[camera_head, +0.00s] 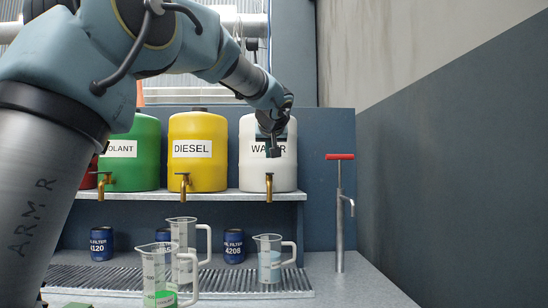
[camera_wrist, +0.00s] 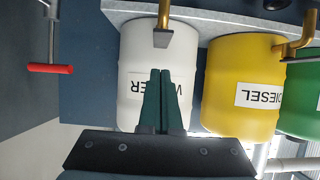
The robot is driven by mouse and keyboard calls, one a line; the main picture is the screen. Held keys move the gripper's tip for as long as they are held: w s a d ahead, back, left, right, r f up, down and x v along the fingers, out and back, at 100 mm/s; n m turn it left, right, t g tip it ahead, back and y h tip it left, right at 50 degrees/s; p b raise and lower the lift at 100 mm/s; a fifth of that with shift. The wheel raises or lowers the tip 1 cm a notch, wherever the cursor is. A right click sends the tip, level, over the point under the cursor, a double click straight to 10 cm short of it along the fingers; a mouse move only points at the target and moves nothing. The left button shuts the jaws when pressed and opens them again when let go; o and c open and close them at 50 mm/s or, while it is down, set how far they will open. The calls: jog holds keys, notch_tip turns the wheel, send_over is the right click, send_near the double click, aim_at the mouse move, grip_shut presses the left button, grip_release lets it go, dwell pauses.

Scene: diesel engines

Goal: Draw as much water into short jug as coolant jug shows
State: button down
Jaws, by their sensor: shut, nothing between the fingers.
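My gripper (camera_head: 273,150) is shut and empty in front of the white WATER barrel (camera_head: 287,168), above its brass tap (camera_head: 269,184). In the wrist view, upside down, my closed fingers (camera_wrist: 160,74) point towards the tap (camera_wrist: 163,30). A short jug (camera_head: 269,262) stands below this tap on the drip grate. It holds pale blue liquid well up its wall; the exact mark is unreadable. The front jug (camera_head: 158,262) holds green liquid near its bottom, seemingly coolant. No stream shows under the water tap.
A taller jug (camera_head: 183,232) stands behind the green one. The yellow DIESEL barrel (camera_head: 198,170) and green coolant barrel (camera_head: 140,172) share the shelf (camera_head: 225,196). A red-handled pump (camera_head: 340,215) stands to the right. Blue filter cans (camera_head: 234,246) sit below the shelf.

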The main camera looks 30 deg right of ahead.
jog(key=w+r+b+v, duration=0.1)
jog(key=r+v, duration=0.1)
jog(key=v, duration=0.7)
jog(key=shift+d, duration=0.2)
jog(key=shift+s, duration=0.1)
dwell(0.5)
